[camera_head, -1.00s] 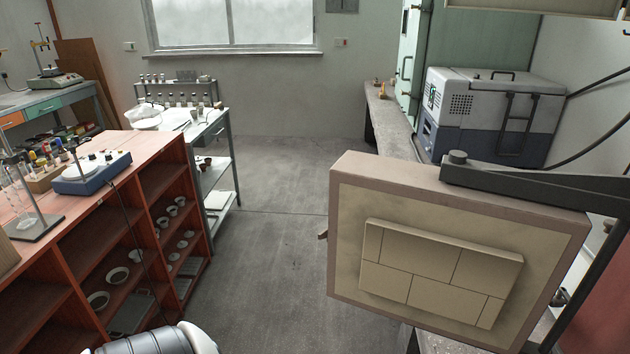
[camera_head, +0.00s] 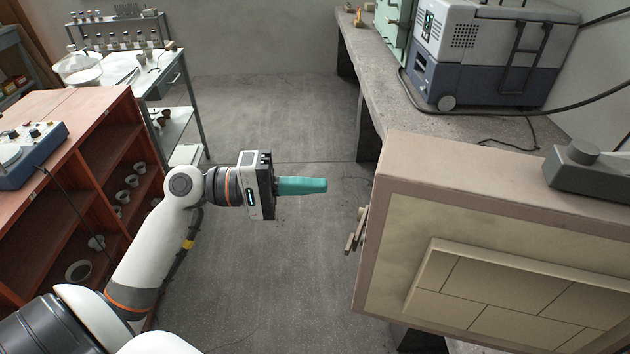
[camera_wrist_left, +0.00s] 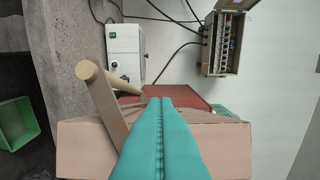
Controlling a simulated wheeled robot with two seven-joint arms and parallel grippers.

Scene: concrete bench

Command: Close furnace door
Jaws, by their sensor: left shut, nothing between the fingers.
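The furnace door (camera_head: 405,220) is a thick beige slab with a brick-lined inner face, swung open at the right of the head view. Its handle (camera_head: 356,230) sticks out from the left edge. In the left wrist view the door's edge (camera_wrist_left: 85,150) lies across the lower part, and the handle (camera_wrist_left: 105,105) rises at left. My left gripper (camera_head: 325,186) has teal fingers, is shut and empty, and points right, left of the door and its handle. The shut fingertips (camera_wrist_left: 167,100) also show in the left wrist view. The furnace chamber is hidden. My right gripper is out of view.
A concrete bench (camera_head: 365,70) with a grey-blue portable box (camera_head: 490,50) stands behind the door. A red shelf unit (camera_head: 95,180) is at left. The floor between is clear. A dark hinge arm (camera_head: 590,175) sits atop the door.

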